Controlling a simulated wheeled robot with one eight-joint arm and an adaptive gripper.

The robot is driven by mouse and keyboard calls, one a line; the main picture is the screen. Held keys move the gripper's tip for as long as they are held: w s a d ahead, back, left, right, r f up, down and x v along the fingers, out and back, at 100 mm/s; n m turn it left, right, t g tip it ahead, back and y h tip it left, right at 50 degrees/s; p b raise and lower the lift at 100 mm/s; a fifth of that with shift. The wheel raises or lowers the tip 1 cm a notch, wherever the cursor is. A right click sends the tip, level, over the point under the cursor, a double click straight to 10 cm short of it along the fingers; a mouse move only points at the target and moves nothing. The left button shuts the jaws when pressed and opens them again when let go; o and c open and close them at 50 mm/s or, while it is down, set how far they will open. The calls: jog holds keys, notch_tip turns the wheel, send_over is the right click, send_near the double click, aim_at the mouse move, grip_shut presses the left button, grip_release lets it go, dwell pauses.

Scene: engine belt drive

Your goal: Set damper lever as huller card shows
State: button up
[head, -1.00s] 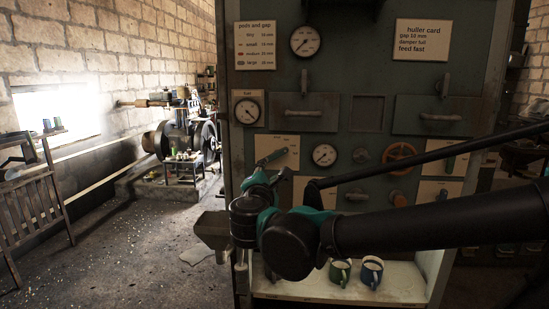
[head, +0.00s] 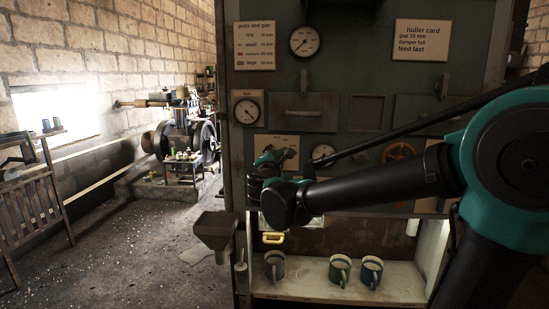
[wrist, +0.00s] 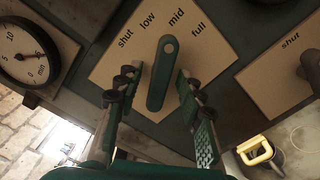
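The green damper lever (wrist: 158,88) sits on a pale plate (wrist: 112,70) lettered shut, low, mid, full. In the wrist view its ringed end points up, towards the gap between low and mid; slant and perspective keep me from telling the exact setting. My gripper (wrist: 157,76) is open, one finger on each side of the lever, with gaps visible. In the head view my gripper (head: 272,160) is in front of this plate (head: 290,141) and largely hides the lever. The huller card (head: 421,39) at the upper right reads damper full, feed fast.
A dial gauge (wrist: 28,52) is left of the plate. Another plate (wrist: 288,70) marked shut, with its own knob, is at the right. Below, a shelf (head: 320,290) holds mugs (head: 340,271). An orange handwheel (head: 398,151) is partly behind my arm.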

jog(key=shift+w, duration=0.1)
jog(key=shift+c, duration=0.6)
grip_shut()
jog(key=shift+m, duration=3)
jog(key=shift+o, duration=0.6)
grip_release()
jog(key=shift+r, duration=0.1)
